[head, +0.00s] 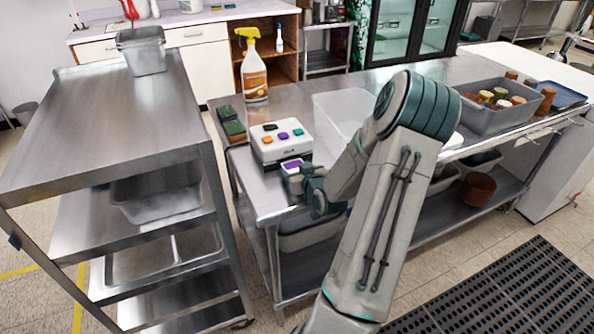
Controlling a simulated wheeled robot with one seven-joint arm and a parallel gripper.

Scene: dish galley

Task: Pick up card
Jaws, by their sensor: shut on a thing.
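A small white card with a purple patch (292,165) is at my gripper (290,176), over the near left end of the steel table. My gripper is shut on the card. The card is just in front of a white box with coloured patches on its top (270,148). The fingertips are small and partly hidden by the gripper body. I cannot tell whether the card touches the table or the box.
A spray bottle (254,75) and green sponges (232,122) stand on the table (290,100) behind the box. A clear bin (335,115) and a grey tub of cups (480,118) are to the right. A steel cart (120,110) stands left.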

